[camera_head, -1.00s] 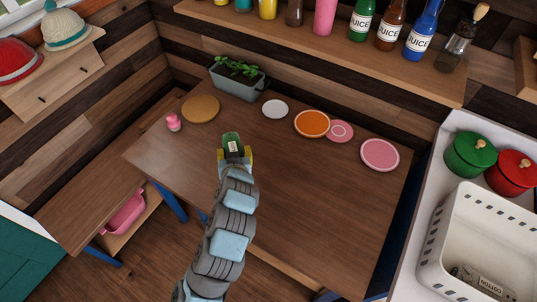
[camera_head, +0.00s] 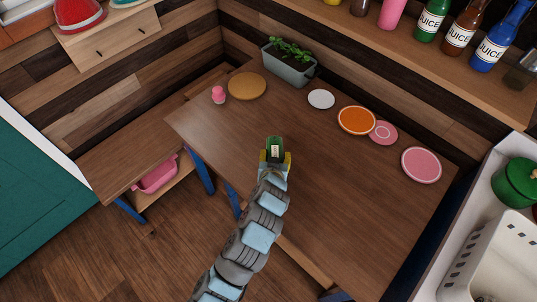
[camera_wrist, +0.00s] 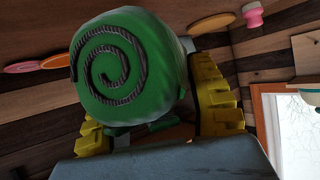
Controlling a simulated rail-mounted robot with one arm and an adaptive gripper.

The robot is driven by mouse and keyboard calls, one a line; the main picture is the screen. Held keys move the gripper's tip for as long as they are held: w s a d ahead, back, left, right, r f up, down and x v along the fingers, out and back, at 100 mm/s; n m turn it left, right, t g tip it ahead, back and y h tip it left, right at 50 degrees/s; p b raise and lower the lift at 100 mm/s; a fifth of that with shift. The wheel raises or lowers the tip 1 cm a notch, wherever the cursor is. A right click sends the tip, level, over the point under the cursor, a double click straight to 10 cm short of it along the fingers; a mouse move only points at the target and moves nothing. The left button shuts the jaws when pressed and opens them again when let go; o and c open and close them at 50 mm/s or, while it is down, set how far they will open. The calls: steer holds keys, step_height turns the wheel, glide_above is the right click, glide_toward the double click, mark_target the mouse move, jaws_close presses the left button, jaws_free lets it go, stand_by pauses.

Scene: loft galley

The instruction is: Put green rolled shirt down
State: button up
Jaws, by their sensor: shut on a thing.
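The green rolled shirt (camera_head: 275,144) is in my gripper (camera_head: 274,158), over the left-middle part of the wooden table (camera_head: 330,200) in the head view. In the wrist view the end of the green rolled shirt (camera_wrist: 128,70) shows a dark spiral, between the yellow fingers of my gripper (camera_wrist: 150,125). The gripper is shut on it. The head view does not show clearly how high the shirt is above the table.
A round wooden board (camera_head: 247,86), a pink item (camera_head: 218,95), a planter (camera_head: 289,66), a white plate (camera_head: 321,99), an orange plate (camera_head: 357,120) and pink plates (camera_head: 421,165) stand along the table's back. The table's middle and front are clear. A white basket (camera_head: 490,262) is at right.

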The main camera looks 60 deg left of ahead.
steer(key=a+f, duration=0.6)
steer(key=shift+a+f+b, duration=0.25)
steer(key=shift+f+b, duration=0.05)
steer(key=shift+b, duration=0.1)
steer(key=shift+a+f, duration=0.15)
steer(key=shift+f, duration=1.45)
steer(key=shift+s, duration=0.1)
steer(key=shift+f+b, duration=0.2)
steer(key=shift+b, duration=0.1)
steer(key=o, duration=1.2)
steer(key=shift+r, duration=0.15)
steer(key=shift+s+d+r, duration=0.15)
steer(key=shift+d+r, duration=0.05)
steer(key=shift+r, duration=0.05)
steer(key=p+v, duration=0.1)
steer(key=v, duration=1)
steer(key=shift+d, duration=0.2)
steer(key=shift+s, duration=0.1)
